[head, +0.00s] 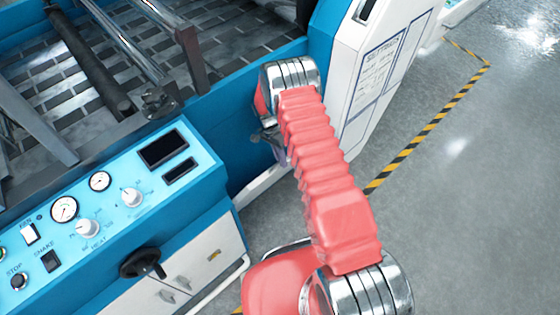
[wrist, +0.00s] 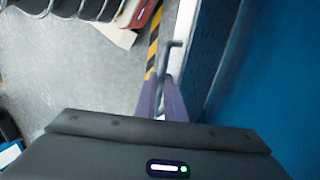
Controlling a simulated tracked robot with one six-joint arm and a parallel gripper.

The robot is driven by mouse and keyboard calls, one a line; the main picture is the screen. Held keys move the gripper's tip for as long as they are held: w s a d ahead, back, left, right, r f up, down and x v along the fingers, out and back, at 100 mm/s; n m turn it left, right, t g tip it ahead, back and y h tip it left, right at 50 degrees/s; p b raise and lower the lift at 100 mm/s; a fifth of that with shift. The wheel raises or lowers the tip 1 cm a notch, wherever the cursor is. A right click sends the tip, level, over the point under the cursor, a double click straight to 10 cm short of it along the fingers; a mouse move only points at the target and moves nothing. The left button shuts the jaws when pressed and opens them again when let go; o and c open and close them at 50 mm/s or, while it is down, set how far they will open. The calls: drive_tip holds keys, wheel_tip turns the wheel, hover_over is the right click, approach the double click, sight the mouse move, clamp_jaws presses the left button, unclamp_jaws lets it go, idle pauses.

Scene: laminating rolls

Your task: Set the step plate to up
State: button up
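I cannot make out a step plate for certain in either view. In the wrist view, a thin grey metal rod (wrist: 163,62) with a bent end runs between and beyond the two purple fingers of my gripper (wrist: 164,84). The fingers are close together around the rod; whether they touch it is unclear. In the head view, my gripper (head: 280,154) is mostly hidden behind my red arm, low beside the machine's blue side wall (head: 236,135).
The blue machine has a control panel (head: 95,215) with gauges, knobs and switches, and a black handwheel (head: 142,263). A white cabinet (head: 375,70) stands beyond my arm. Grey floor (head: 480,190) with yellow-black tape (head: 428,128) is clear on the right.

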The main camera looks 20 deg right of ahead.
drive_tip(key=shift+o, duration=1.4)
drive_tip(key=shift+a+f, duration=0.1)
drive_tip(key=shift+f, duration=0.15)
drive_tip(key=shift+o, duration=0.9)
drive_tip(key=shift+r, duration=0.1)
drive_tip(key=shift+w+r, duration=0.1)
drive_tip(key=shift+r, duration=0.45)
wheel_tip(320, 180, up, 9)
drive_tip(key=shift+f, duration=0.1)
drive_tip(key=shift+s, duration=0.2)
